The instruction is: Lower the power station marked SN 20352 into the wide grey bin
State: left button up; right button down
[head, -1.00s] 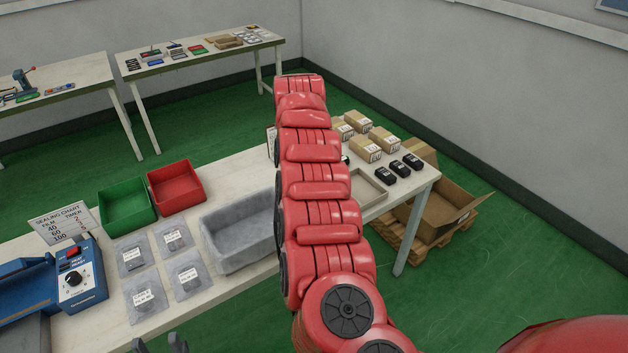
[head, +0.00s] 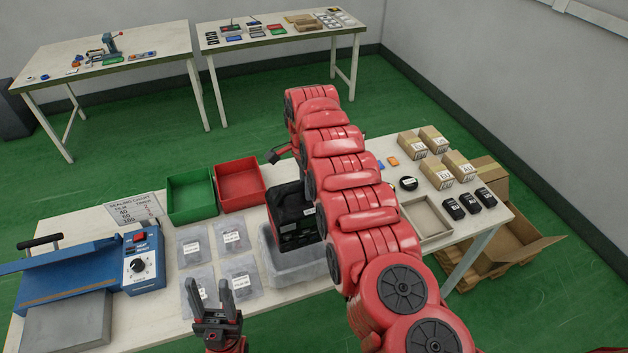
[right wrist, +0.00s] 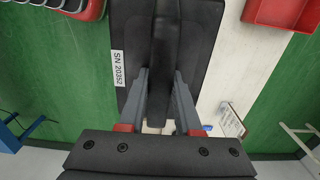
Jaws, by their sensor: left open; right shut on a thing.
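The black power station (head: 290,216) shows in the head view at the far part of the wide grey bin (head: 298,277). Its lower part overlaps the bin; I cannot tell whether it is inside or just above. In the right wrist view the power station (right wrist: 132,55) fills the upper middle, with a white label reading SN 20352. My right gripper (right wrist: 160,78) is shut on its handle there; in the head view my right arm mostly hides that gripper. My left gripper (head: 210,292) is open and empty, in front of the table, left of the bin.
A green tray (head: 191,196) and a red tray (head: 240,184) stand behind and left of the bin. Several grey sealed packets (head: 238,272) lie left of it, beside a blue sealer (head: 140,264). A shallow tray (head: 428,218) and boxes (head: 458,166) are on the right.

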jog(key=shift+f, duration=0.7)
notch_tip(320, 180, down, 10)
jog(key=b, duration=0.7)
jog(key=shift+r, duration=0.25)
jog(key=shift+f+b, duration=0.7)
jog(key=shift+b, duration=0.25)
jog(key=c, duration=0.8)
grip_release()
jog(key=shift+c, duration=0.2)
jog(key=o, duration=0.3)
jog(key=shift+s+r, duration=0.1)
jog(key=shift+s, duration=0.05)
jog(key=shift+f, duration=0.2)
